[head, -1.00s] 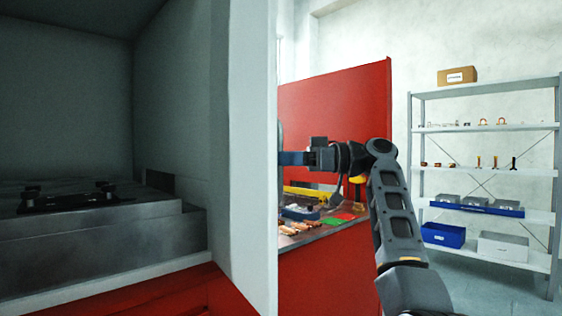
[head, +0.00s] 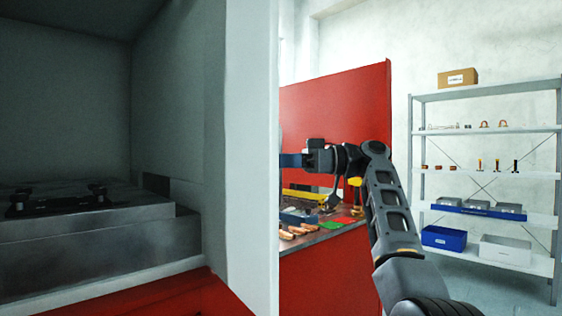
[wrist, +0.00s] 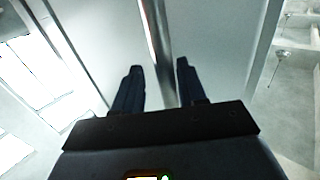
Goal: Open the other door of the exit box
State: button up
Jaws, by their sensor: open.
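The exit box seems to be the large pale housing on the left of the head view, with its white front edge (head: 252,150) toward me and its grey inside open to view. My gripper (wrist: 159,66) is open in the wrist view, its two dark blue fingers pointing at pale panels. A shiny metal bar or edge (wrist: 156,40) runs lengthwise between the fingers; whether it is the other door's handle, and whether the fingers touch it, I cannot tell. In the head view a blue finger shows beside the white edge, which hides the fingertips.
A black fixture (head: 60,200) sits on a metal step inside the box. A red panel (head: 340,125) stands behind my arm, by a bench with tools and small parts (head: 300,230). A grey shelf unit (head: 485,206) stands at the right, with clear floor before it.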

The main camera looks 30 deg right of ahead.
jog(key=shift+d, duration=0.1)
jog(key=v, duration=0.7)
jog(key=shift+s+d+b, duration=0.2)
jog(key=shift+d+b, duration=0.1)
jog(key=shift+b, duration=0.1)
